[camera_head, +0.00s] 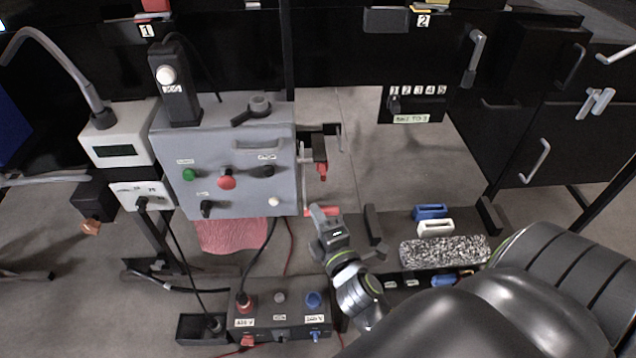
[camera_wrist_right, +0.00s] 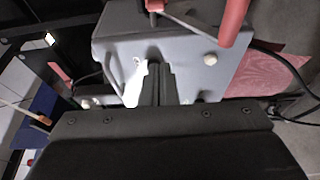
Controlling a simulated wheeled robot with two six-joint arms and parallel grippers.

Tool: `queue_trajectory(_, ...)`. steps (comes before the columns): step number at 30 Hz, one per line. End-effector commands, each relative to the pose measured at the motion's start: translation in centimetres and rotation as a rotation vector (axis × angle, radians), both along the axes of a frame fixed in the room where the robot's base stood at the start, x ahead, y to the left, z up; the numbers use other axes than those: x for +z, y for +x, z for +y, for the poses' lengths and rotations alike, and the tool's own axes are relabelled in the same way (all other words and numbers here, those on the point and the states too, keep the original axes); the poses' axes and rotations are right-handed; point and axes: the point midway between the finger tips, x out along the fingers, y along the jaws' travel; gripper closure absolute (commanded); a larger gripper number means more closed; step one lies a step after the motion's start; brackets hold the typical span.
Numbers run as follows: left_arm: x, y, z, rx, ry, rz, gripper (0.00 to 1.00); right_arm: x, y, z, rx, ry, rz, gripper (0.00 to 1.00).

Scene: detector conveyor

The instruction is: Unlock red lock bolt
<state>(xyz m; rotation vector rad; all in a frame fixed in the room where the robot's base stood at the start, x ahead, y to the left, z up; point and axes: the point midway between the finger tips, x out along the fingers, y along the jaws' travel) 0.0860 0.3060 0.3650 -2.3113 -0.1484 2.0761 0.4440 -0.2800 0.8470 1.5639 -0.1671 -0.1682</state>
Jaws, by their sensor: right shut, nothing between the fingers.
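A red handle-like piece (camera_head: 321,171), likely the red lock bolt, is on a dark bracket at the right side of the grey control box (camera_head: 222,196). A second red bar (camera_head: 321,211) shows lower at that side, just above my right gripper (camera_head: 321,212). In the right wrist view, a long red bar (camera_wrist_right: 234,22) and a small red piece (camera_wrist_right: 155,6) show at the top, apart from my fingers. My right gripper (camera_wrist_right: 158,82) is shut and empty, pointing toward the grey box. I cannot tell whether it touches anything. My left gripper is not in view.
A black socket box (camera_head: 280,318) with cables stands below the grey box. A red cloth-like sheet (camera_head: 232,236) hangs underneath. To the right are a speckled block (camera_head: 444,251) and blue (camera_head: 431,211) and white (camera_head: 436,228) pieces.

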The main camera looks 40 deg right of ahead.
Motion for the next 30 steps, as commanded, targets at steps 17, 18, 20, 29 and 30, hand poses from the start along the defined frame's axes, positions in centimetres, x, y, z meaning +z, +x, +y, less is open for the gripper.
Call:
queue_trajectory(17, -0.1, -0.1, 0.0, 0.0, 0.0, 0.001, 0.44, 0.1, 2.0, -0.4, 0.002, -0.002, -0.003, 1.0)
queue_trajectory(18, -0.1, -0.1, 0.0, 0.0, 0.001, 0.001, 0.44, 0.1, 2.6, -0.5, 0.003, -0.003, -0.004, 1.0)
queue_trajectory(20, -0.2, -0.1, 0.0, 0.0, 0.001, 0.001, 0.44, 0.1, 3.6, -0.7, 0.003, -0.003, -0.003, 1.0)
queue_trajectory(29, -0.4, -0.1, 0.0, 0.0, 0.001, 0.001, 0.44, 0.1, 9.1, -1.9, 0.002, -0.003, -0.003, 1.0)
queue_trajectory(30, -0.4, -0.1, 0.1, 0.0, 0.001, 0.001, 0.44, 0.1, 9.8, -2.1, 0.001, -0.003, -0.003, 1.0)
